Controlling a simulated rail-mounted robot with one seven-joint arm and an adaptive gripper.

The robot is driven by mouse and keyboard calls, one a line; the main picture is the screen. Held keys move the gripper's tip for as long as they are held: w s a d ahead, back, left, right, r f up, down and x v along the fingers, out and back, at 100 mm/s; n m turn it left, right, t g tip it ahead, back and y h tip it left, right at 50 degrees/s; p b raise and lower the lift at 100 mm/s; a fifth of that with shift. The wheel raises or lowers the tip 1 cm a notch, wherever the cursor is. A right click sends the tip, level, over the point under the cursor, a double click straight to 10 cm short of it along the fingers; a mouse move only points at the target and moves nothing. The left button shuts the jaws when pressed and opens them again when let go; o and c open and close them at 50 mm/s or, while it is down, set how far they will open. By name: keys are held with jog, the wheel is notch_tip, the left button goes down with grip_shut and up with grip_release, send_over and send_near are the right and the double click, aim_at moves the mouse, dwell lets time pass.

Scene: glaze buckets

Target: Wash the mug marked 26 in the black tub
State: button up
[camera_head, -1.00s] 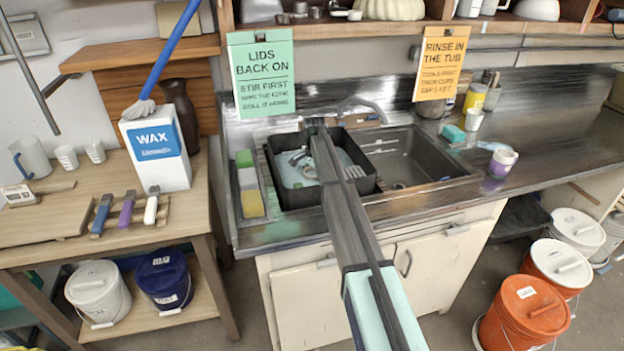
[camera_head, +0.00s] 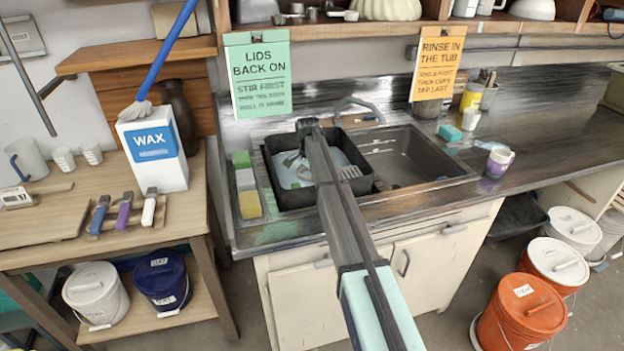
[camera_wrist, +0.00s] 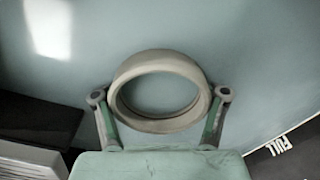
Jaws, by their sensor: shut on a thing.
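The black tub (camera_head: 283,198) stands in the left part of the sink unit and holds pale bluish water (camera_head: 290,177). My arm reaches over it, and my gripper (camera_wrist: 160,95) is down inside the tub. In the wrist view its two fingers are shut on the sides of a round, beige-rimmed mug (camera_wrist: 160,125). Pale water surrounds the mug in that view. I cannot see a number on it, nor tell how deep it sits. In the head view my arm hides most of the tub's middle.
An empty sink basin (camera_head: 405,160) is right of the tub. Sponges (camera_head: 249,204) lie in a strip on its left. A purple-and-white mug (camera_head: 499,161) stands on the right counter. The faucet (camera_head: 358,103) rises behind. The word FULL (camera_wrist: 280,146) shows on a dark wall.

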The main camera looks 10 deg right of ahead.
jog(key=shift+d, duration=1.15)
jog(key=shift+a, duration=0.15)
jog(key=shift+a, duration=1.05)
jog(key=shift+d, duration=0.15)
jog(key=shift+d, duration=1.05)
jog(key=shift+p, duration=0.3)
jog(key=shift+r, duration=0.1)
notch_tip(320, 180, up, 10)
jog(key=p, duration=0.4)
jog(key=shift+f, duration=0.25)
